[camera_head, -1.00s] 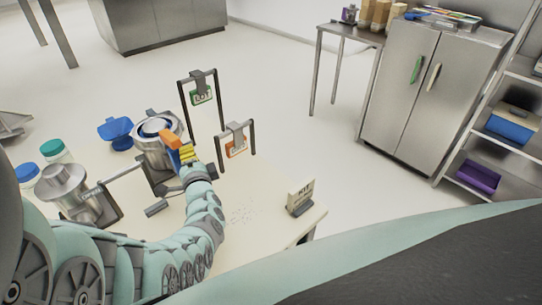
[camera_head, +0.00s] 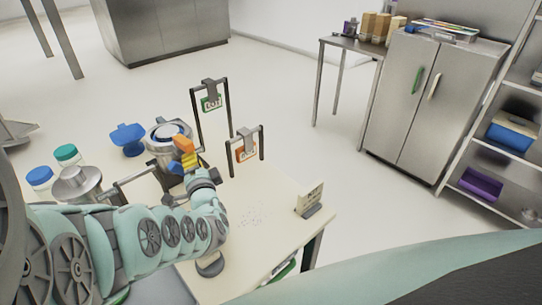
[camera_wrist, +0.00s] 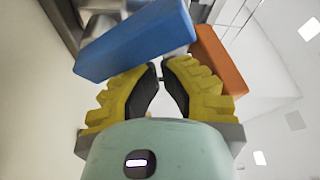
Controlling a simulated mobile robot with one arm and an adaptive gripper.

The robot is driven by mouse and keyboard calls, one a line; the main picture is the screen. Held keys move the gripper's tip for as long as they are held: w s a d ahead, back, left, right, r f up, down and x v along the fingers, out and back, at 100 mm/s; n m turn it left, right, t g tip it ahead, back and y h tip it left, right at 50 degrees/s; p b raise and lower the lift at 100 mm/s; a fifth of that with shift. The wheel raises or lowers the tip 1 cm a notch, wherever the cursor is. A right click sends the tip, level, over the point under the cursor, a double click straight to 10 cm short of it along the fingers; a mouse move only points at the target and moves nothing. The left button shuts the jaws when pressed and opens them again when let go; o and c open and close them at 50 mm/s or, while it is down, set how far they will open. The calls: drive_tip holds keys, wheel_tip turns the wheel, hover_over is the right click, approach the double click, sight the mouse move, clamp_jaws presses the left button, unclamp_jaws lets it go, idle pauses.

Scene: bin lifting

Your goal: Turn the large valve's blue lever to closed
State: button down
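The blue lever bar (camera_wrist: 135,40) lies across the upper part of the wrist view, at the fingertips. An orange bar (camera_wrist: 218,60) is to its right. In the head view the orange bar (camera_head: 183,143) shows above my gripper (camera_head: 190,163), in front of a round steel fitting (camera_head: 160,150) with a blue ring. My gripper's yellow fingers (camera_wrist: 160,72) show a narrow gap between their dark pads, with nothing seen in it. I cannot tell whether the tips touch the blue bar. The valve body is mostly hidden behind my gripper.
A blue wing-shaped part (camera_head: 128,139) and lidded jars (camera_head: 67,153) are to the left. A small sign (camera_head: 309,199) stands near the table's right edge. The tabletop (camera_head: 258,215) right of my arm is fairly clear.

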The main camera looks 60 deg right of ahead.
sight(181, 170)
drive_tip(key=shift+w+a+f+p, duration=0.2)
drive_tip(key=shift+w+a, duration=0.05)
drive_tip(key=shift+a, duration=0.6)
drive_tip(key=shift+w+a+f+p, duration=0.15)
drive_tip(key=shift+w+a+p, duration=0.05)
drive_tip(key=shift+a, duration=0.6)
drive_tip(key=shift+a+f, duration=0.1)
drive_tip(key=shift+f, duration=0.05)
